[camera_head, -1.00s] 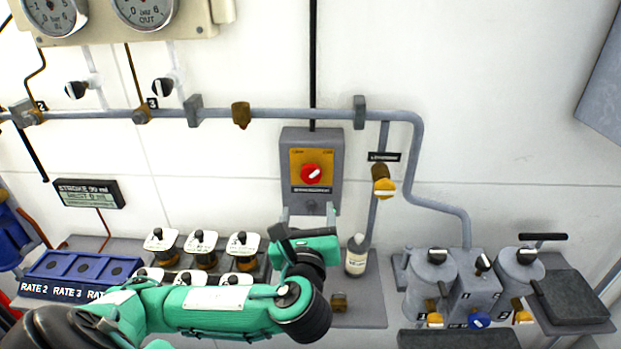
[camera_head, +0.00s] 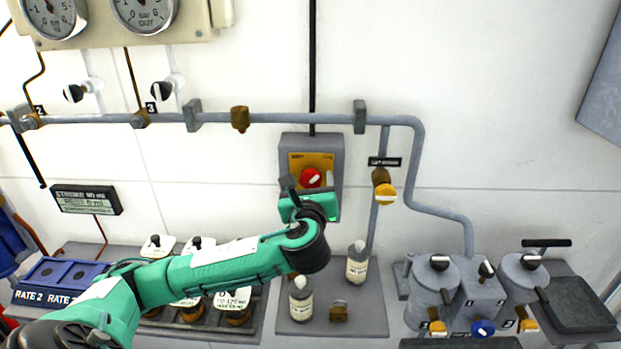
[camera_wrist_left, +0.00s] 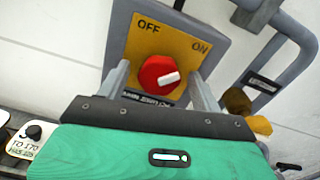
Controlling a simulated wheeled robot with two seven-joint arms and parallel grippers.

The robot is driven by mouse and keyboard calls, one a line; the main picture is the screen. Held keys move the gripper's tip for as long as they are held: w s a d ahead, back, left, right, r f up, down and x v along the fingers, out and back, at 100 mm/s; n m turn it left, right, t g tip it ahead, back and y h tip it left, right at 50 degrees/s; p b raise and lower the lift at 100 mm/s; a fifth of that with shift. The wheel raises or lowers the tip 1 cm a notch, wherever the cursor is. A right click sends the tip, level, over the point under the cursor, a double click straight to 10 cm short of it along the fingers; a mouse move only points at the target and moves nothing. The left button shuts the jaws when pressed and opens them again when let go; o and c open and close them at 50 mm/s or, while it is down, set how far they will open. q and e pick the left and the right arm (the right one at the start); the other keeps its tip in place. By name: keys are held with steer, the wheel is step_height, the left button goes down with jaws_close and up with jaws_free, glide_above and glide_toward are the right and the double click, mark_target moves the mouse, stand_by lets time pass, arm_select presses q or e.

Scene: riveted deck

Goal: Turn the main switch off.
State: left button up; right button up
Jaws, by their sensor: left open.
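The main switch is a red round knob (camera_head: 311,178) with a white pointer bar, on a yellow plate (camera_wrist_left: 192,62) in a grey wall box (camera_head: 327,148). In the left wrist view, the plate reads OFF at upper left and ON at upper right. The red knob (camera_wrist_left: 158,76) has its white bar toward the right, on the ON side. My left gripper (camera_head: 309,184) is open in front of the box. In the wrist view its two fingers (camera_wrist_left: 160,80) stand either side of the knob; contact is not clear. My right gripper is not in view.
A grey pipe (camera_head: 290,118) runs across the wall above the box. A yellow-handled valve (camera_head: 385,192) is to the right. Two bottles (camera_head: 301,300) (camera_head: 357,262) and a brass padlock-like piece (camera_head: 339,311) stand on the shelf below. Grey canisters (camera_head: 433,285) are at lower right.

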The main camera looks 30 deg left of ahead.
arm_select(q)
steer(key=shift+w+a, duration=0.15)
steer(key=shift+w, duration=0.05)
steer(key=c, duration=1)
